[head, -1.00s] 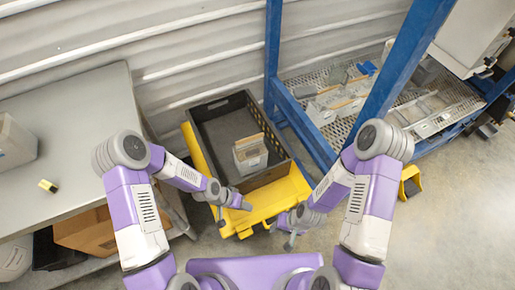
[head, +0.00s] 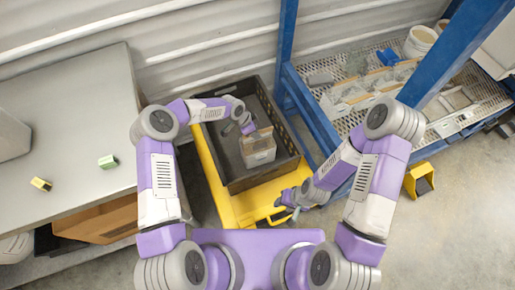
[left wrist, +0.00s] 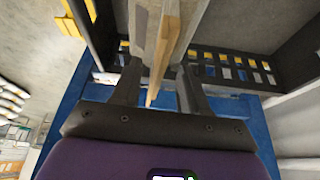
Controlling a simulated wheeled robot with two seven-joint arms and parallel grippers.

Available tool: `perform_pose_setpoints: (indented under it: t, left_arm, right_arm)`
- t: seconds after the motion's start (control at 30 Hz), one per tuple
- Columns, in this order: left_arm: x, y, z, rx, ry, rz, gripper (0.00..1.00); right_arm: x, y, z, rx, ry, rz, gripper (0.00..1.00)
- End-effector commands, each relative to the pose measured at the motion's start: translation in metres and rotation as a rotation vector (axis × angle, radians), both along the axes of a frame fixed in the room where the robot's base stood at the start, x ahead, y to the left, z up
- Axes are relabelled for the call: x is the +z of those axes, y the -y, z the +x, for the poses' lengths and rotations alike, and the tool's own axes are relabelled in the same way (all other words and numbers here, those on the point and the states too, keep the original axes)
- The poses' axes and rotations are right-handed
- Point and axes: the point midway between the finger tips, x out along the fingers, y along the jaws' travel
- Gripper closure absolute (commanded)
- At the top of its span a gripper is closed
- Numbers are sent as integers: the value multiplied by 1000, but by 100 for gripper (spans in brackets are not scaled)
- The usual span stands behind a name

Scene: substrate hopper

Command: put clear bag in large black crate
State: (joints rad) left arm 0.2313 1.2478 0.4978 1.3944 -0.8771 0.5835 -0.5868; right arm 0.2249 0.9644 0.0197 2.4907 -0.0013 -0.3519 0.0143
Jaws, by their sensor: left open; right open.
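The large black crate (head: 266,177) sits on a yellow cart. A clear bag (head: 259,152) with a brown top strip stands upright inside it, toward the front right. My left gripper (head: 247,125) reaches into the crate from the left, close to the bag's top, with its jaws open. In the left wrist view the clear bag (left wrist: 146,25) and its brown strip lie between the two open fingers (left wrist: 158,85); contact cannot be told. My right gripper (head: 283,203) is open and empty above the cart's front edge, outside the crate.
A blue-framed rack (head: 312,120) stands right of the crate, with several clear bags or bins on its mesh shelf (head: 350,128). A yellow step (head: 420,178) is on the floor at right.

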Motion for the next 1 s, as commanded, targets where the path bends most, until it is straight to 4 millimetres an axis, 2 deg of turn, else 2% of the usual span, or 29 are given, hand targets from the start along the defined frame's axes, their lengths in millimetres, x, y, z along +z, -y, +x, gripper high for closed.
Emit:
perform_pose_setpoints:
  t: [0.03, 0.1, 0.23, 1.0]
  left_arm:
    - [-11, 5, -1, -1, -2, -2, 56]
    - [-21, 9, 0, -1, -2, -2, 56]
    - [-33, 14, 2, 0, -2, -2, 56]
    - [-37, 15, 2, 0, -1, -1, 56]
  right_arm:
    - [-5, 0, 0, 0, 0, 0, 57]
    - [-8, 0, 0, 0, 0, 0, 57]
    - [-11, 0, 0, 0, 0, 0, 57]
    - [-16, 0, 0, 0, 0, 0, 57]
